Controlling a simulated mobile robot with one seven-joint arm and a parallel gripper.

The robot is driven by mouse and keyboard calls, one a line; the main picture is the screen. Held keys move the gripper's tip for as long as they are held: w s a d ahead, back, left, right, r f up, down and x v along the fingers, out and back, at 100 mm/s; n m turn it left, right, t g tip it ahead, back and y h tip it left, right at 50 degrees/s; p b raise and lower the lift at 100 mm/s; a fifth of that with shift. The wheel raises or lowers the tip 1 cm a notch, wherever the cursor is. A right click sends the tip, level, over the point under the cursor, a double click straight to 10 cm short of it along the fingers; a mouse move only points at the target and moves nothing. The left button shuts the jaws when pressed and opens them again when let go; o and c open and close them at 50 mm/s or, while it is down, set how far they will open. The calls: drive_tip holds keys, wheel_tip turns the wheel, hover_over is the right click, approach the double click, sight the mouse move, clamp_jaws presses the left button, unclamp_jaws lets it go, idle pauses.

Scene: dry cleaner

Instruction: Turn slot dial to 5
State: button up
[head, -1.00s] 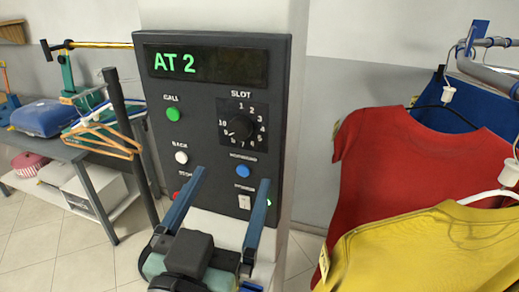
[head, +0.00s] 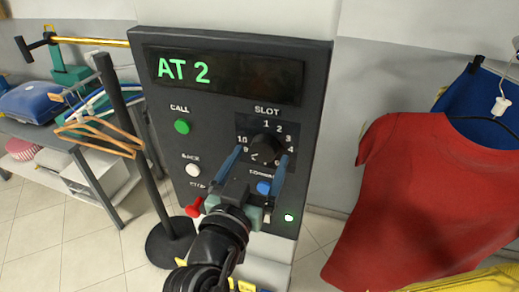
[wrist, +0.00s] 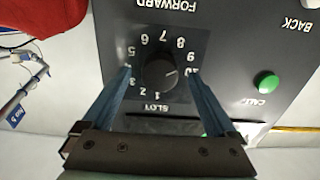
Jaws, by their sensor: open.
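The slot dial (head: 265,148) is a round black knob on the dark control panel (head: 222,100), ringed by white numbers from 1 to 10. Its white mark points toward the 9–10 side, near 9; the exact number is hard to tell. The display (head: 225,74) reads "AT 2" in green. My gripper (head: 258,156) is open and empty, its blue fingers pointing at the panel, one on each side of the dial. In the wrist view the dial (wrist: 160,74) appears upside down between the fingertips; whether they touch it is unclear. The fingers partly hide the lower numbers.
A green call button (head: 182,126), white back button (head: 193,170), red stop button (head: 194,207) and blue forward button (head: 264,187) surround the dial. A red shirt (head: 420,195) hangs at right. A black post (head: 135,140) and orange hanger (head: 100,136) stand left.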

drive_tip(key=shift+w+d, duration=0.2)
drive_tip(key=shift+w, duration=0.25)
drive_tip(key=c, duration=1.4)
drive_tip(key=shift+o, duration=0.2)
